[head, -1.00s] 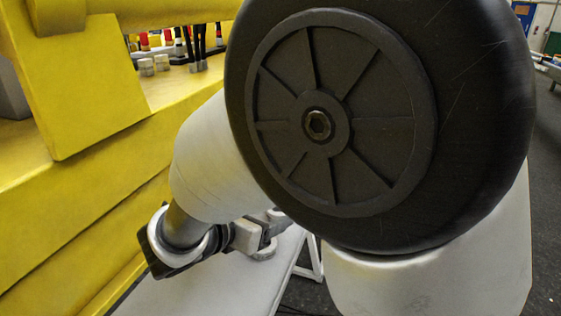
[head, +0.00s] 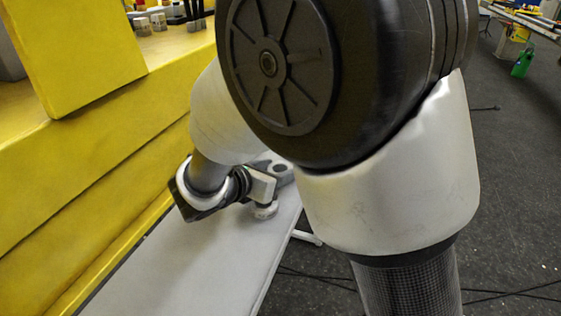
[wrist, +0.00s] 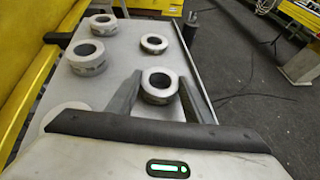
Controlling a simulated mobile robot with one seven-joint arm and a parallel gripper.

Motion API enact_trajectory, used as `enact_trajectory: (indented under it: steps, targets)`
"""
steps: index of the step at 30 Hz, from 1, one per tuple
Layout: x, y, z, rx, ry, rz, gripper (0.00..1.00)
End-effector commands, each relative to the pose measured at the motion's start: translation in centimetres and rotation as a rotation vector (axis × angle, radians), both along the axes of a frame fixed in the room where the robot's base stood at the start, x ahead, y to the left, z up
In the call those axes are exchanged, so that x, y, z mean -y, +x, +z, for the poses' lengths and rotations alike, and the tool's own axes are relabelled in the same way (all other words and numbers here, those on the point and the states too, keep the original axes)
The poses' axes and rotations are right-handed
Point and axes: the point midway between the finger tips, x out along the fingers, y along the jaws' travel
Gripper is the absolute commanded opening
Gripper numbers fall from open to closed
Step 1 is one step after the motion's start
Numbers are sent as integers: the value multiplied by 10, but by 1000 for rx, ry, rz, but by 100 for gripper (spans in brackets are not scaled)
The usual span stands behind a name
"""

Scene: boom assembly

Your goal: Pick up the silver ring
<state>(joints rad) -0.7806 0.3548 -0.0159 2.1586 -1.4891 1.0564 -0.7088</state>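Several similar silver-grey rings lie on the pale table (wrist: 120,78). The nearest clear silver ring (wrist: 160,88) is in front of my gripper (wrist: 160,76) in the wrist view, between the lines of the two fingers. The fingers are spread, one on each side of it. I cannot tell whether they touch it. In the head view my gripper (head: 258,191) is low over the table, with a ring (head: 265,211) just below it. My arm hides part of that area.
Other rings lie at the back left (wrist: 103,25), left (wrist: 86,57) and back (wrist: 154,44) of the wrist view. A yellow machine body (head: 90,170) runs along the table's left side. Dark floor (head: 515,180) with cables lies to the right.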

Motion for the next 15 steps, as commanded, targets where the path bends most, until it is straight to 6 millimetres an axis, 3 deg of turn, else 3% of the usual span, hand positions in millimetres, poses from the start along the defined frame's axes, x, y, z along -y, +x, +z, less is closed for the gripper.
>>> enact_trajectory:
  steps: [1,3,11,15]
  targets:
    - [0,0,0,0,0,0,23]
    - [0,0,0,0,0,0,11]
    - [0,0,4,3,1,0,11]
    - [-1,1,22,6,3,1,11]
